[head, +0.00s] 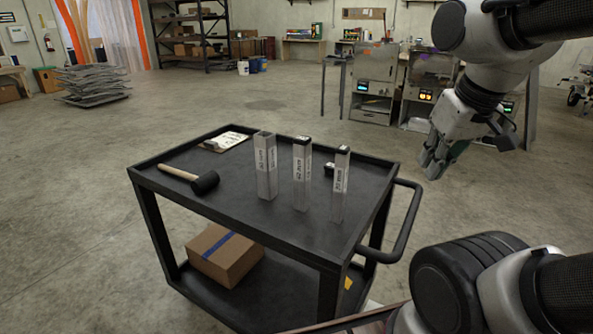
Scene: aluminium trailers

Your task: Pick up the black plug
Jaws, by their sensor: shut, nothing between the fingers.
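A small black plug (329,169) lies on the top of the black cart (240,205), between the middle and right tubes and partly hidden by the right one. Three upright square aluminium tubes with printed labels stand on the cart: a left tube (265,168), a middle tube (301,177) and a right tube (340,188). The middle and right tubes have black tops; the left tube's top looks greyer. My gripper (432,172) is shut and empty, pointing down in the air to the right of the cart, apart from the plug.
A mallet (190,178) with a black head lies at the cart's left, and a clipboard (226,141) at its back. The cart's handle (405,225) sticks out at the right. A cardboard box (225,254) sits on the lower shelf. The cart top's front is clear.

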